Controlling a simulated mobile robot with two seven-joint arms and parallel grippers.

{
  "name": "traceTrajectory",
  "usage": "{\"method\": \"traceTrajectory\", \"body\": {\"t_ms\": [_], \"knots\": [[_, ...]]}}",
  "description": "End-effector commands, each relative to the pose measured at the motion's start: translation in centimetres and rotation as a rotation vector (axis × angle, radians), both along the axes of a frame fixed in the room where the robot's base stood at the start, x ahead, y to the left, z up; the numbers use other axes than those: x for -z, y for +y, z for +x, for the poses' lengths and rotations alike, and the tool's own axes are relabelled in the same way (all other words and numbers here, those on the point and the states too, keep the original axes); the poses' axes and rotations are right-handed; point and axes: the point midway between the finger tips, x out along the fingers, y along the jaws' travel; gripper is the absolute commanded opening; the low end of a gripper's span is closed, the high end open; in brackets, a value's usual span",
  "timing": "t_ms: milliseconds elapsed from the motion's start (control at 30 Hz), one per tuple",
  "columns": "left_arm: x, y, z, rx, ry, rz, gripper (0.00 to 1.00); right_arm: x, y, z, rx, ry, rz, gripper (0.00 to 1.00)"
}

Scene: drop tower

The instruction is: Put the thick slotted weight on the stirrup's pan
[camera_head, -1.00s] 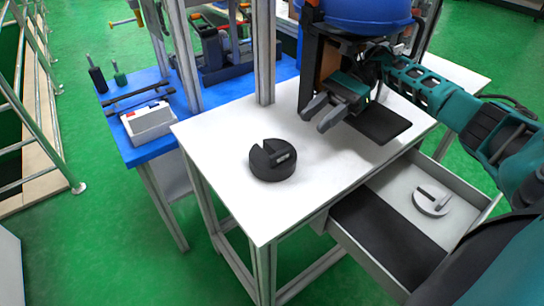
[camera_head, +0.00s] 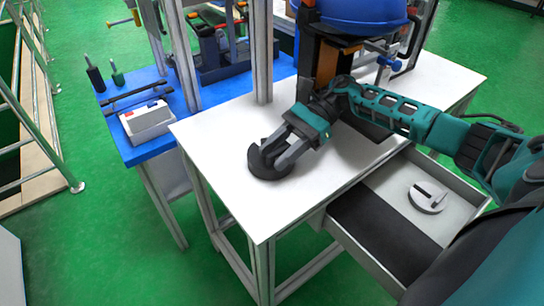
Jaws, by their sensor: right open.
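The thick slotted weight (camera_head: 262,173), a black disc with a slot, lies on the white table (camera_head: 225,125). My right gripper (camera_head: 279,153) is over it, fingers pointing down and to the left. The fingers are open and cover the weight's slot and right part; I cannot tell whether they touch it. A black and orange frame (camera_head: 318,62) under a blue dome (camera_head: 365,12) stands at the back of the table. I cannot make out the stirrup's pan for certain. My left gripper is not in view.
An open drawer (camera_head: 463,217) juts from the table's right side, with a thin light slotted weight (camera_head: 428,198) in it. A blue bench (camera_head: 140,150) with a white box (camera_head: 148,122) and tools stands left. Metal posts (camera_head: 262,50) rise behind the weight. The table's front is clear.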

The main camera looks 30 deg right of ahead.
Motion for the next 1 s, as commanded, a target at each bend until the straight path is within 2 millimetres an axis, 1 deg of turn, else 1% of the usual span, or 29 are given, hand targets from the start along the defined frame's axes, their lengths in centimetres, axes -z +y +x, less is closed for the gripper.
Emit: {"method": "traceTrajectory", "body": {"t_ms": [100,533,567,1000], "knots": [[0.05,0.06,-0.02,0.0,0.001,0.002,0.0,0.0,-0.01,0.0,0.0,0.0,0.0,0.43],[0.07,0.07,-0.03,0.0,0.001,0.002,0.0,-0.03,-0.04,0.01,0.0,-0.001,0.0,0.01],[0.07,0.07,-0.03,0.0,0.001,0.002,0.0,-0.03,-0.04,0.01,0.0,-0.001,0.0,0.0],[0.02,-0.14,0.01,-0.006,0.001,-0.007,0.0,-0.05,-0.06,0.0,-0.001,-0.001,0.0,0.0]]}}
